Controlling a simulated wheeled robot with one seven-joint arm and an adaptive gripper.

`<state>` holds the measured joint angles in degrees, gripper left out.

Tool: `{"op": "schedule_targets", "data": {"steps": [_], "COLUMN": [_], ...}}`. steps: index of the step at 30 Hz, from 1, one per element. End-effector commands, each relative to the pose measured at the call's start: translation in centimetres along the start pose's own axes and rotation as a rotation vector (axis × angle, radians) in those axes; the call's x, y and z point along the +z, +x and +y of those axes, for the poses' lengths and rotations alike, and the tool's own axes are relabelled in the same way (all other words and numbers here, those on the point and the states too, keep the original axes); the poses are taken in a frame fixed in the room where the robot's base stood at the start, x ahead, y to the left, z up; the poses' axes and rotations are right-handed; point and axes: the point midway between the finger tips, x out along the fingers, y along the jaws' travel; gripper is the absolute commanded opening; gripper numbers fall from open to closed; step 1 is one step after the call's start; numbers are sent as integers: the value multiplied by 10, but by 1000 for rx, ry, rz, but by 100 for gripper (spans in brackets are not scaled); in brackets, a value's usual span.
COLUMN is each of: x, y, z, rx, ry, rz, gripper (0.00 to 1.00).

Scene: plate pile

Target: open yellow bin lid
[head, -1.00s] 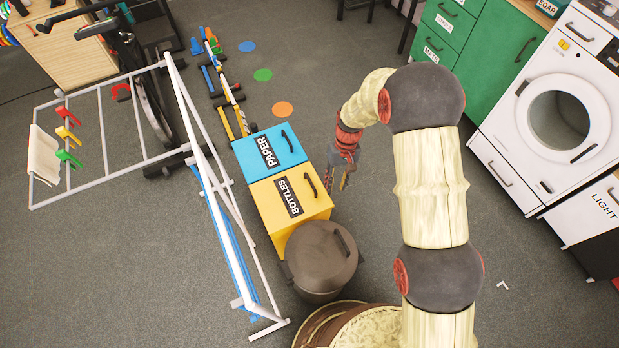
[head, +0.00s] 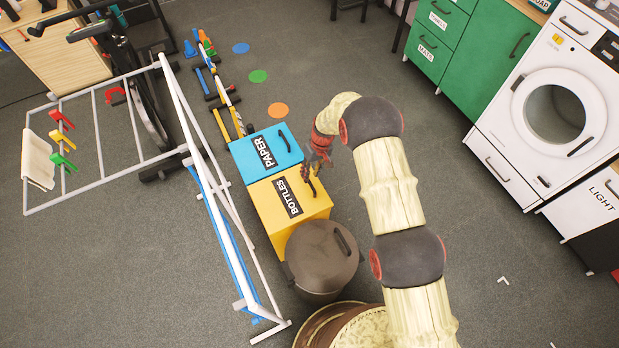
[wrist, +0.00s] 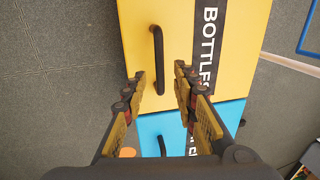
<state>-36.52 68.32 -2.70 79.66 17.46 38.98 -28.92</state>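The yellow bin (head: 262,208) stands between the blue bin and the dark round bin, with a black label reading BOTTLES and its lid down. Its black handle (wrist: 158,60) runs along the lid near one edge; in the head view the gripper partly covers it. My gripper (head: 312,180) is over the handle side of the yellow lid. In the wrist view my gripper (wrist: 161,82) has its two fingers apart with nothing held. The handle shows between and just beyond the fingertips; I cannot tell how high the fingers are above it.
The blue PAPER bin (head: 252,156) adjoins the yellow bin. A dark round bin (head: 320,262) stands at its near side. A white drying rack (head: 205,185) is close on the left. Open grey floor (head: 445,190) lies to the right, before the washing machine (head: 553,110).

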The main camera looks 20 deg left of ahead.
Motion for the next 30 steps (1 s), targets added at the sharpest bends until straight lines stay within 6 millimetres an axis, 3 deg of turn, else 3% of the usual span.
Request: {"op": "schedule_targets", "data": {"steps": [6, 17, 30], "x": [0, 0, 0], "y": [24, 27, 27], "z": [0, 0, 0], "rx": [0, 0, 0], "ry": [0, 1, 1], "rz": [0, 1, 1], "gripper": [29, 28, 3]}}
